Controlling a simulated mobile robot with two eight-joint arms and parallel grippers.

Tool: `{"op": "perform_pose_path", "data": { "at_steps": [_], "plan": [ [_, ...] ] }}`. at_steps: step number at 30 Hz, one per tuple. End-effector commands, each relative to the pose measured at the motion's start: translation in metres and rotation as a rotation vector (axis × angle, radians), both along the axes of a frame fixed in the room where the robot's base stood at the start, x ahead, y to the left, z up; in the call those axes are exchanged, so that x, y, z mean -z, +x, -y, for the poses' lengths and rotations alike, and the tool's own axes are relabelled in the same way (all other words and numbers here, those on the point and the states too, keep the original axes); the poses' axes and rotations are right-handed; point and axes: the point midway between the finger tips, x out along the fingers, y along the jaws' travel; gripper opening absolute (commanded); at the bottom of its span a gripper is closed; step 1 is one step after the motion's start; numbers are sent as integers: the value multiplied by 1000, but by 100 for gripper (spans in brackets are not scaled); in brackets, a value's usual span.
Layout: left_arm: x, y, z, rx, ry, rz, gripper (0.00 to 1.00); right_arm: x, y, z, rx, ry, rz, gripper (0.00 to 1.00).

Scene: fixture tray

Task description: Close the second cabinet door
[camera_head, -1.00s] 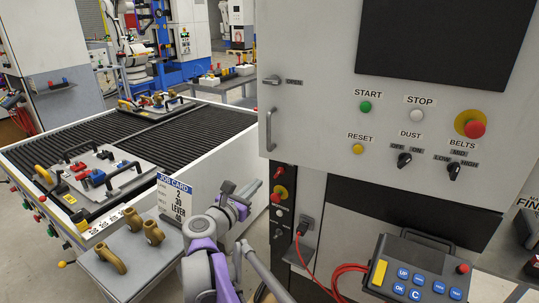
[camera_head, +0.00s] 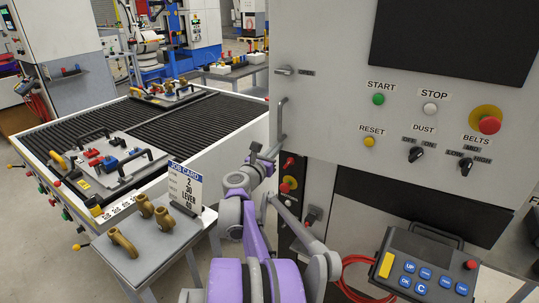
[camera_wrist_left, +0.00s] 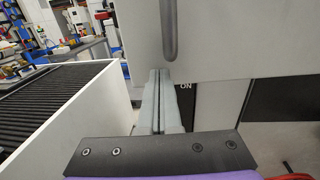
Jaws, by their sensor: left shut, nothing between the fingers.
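A large light-grey cabinet door panel (camera_head: 325,95) fills the right of the head view, carrying buttons, knobs and a dark screen. A vertical bar handle (camera_head: 281,118) is on its left edge, with a small latch (camera_head: 286,71) above. My left gripper (camera_head: 266,152) is shut and empty, near the panel's lower left corner, just below the handle. In the left wrist view, the shut fingers (camera_wrist_left: 158,100) point toward the panel's lower edge, with the handle (camera_wrist_left: 169,30) above them. Contact with the panel cannot be told. My right gripper is out of view.
The roller conveyor (camera_head: 190,120) with fixture plates lies to the left. A pendant (camera_head: 425,262) with a red cable (camera_head: 352,275) is at lower right. Dark lower panels (camera_head: 415,205) sit below the door.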

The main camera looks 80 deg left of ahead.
Motion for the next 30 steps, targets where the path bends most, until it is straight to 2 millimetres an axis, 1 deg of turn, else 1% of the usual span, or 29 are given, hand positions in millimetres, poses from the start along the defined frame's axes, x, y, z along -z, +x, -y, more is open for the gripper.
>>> {"op": "perform_pose_path", "data": {
  "at_steps": [3, 13, 16, 20, 24, 30],
  "plan": [
    [0, 4, -4, 0, 0, 0, 0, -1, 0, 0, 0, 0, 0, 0],
    [0, 4, -5, 0, 0, 0, 0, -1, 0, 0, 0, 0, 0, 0],
    [0, 8, -10, 10, 0, 0, 0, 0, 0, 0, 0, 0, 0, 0],
    [0, 24, -29, 44, 0, 0, 0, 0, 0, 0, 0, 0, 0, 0],
    [0, 45, -52, 92, 0, 0, 0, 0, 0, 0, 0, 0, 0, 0],
    [-1, 65, -72, 134, 0, 1, 0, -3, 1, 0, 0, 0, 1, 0]
  ]
}}
